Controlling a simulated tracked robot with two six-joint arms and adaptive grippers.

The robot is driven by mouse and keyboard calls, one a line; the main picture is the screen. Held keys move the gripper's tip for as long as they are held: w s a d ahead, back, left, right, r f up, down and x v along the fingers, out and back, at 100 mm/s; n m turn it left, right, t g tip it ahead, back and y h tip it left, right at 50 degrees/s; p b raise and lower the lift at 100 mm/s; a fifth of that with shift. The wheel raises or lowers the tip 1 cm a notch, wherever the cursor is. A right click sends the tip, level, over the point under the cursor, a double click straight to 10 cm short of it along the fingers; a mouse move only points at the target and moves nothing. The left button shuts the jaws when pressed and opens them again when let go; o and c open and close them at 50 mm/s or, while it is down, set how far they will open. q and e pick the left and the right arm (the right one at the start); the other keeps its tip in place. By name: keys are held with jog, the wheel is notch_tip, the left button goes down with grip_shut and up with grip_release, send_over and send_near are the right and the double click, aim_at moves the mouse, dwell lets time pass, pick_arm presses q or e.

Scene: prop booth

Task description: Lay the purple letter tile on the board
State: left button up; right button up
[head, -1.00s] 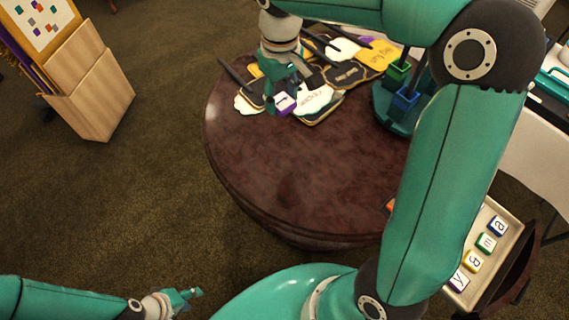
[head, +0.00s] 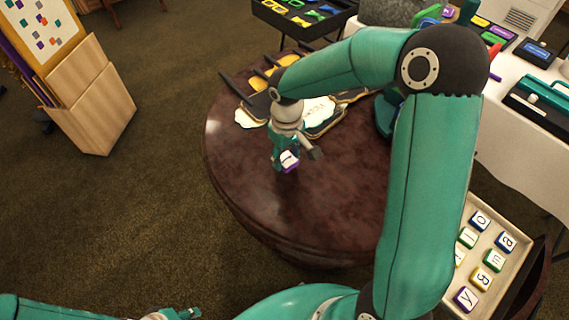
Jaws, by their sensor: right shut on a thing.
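My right gripper (head: 290,156) is over the round dark table and is shut on a small white letter tile with purple sides (head: 290,162). The tile's letter is too small to read. Whether the tile touches the table top I cannot tell. A white board (head: 43,22) with coloured squares and a yellow frame stands tilted at the far left, well apart from the gripper. Another purple-sided tile (head: 466,299) lies in the tray at the lower right. My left gripper (head: 182,314) is at the bottom edge, partly cut off; its jaws are unclear.
The round table (head: 235,170) is bare at its front and left. Handled signs (head: 318,110) lie at its back. A beige tray (head: 440,303) holds several letter tiles. A wooden holder (head: 95,110) stands below the board, with open carpet between it and the table.

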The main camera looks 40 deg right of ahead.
aim_at(286, 159)
jog(key=shift+f, duration=1.55)
jog(key=shift+f+b, duration=0.2)
jog(key=shift+b, duration=0.1)
jog(key=o, duration=0.9)
jog(key=shift+r, duration=0.1)
jog(key=shift+o, duration=0.2)
